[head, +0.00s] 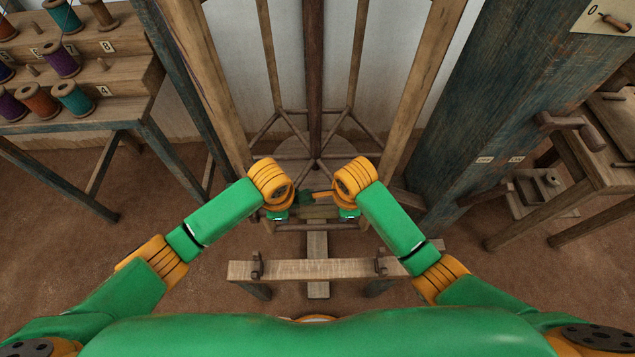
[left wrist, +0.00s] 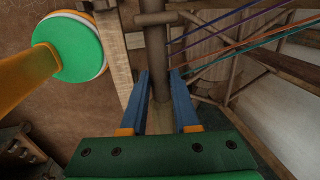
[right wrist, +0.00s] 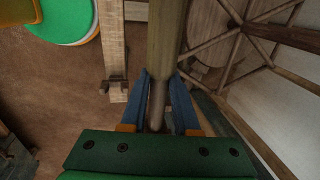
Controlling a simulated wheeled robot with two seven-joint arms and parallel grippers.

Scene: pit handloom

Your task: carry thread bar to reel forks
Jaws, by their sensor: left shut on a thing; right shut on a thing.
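My left gripper (head: 278,215) and right gripper (head: 348,214) are side by side in the middle of the head view. Both are shut on the thread bar (head: 318,213), a brown rod held across between them. In the left wrist view the bar (left wrist: 155,45) lies between my blue fingers, with several coloured threads (left wrist: 225,35) running off to the right. In the right wrist view the bar (right wrist: 166,35) is thick and pale beyond the fingers. A low wooden stand (head: 315,268) lies nearer my body, with a forked bracket at its left (head: 257,264) and right (head: 380,262). Both brackets appear empty.
A spoked wooden reel frame (head: 316,165) stands beyond my grippers, between tall posts (head: 205,75). A table with thread spools (head: 72,97) is at the left. A thick dark post (head: 490,100) and a wooden bench (head: 600,165) are at the right.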

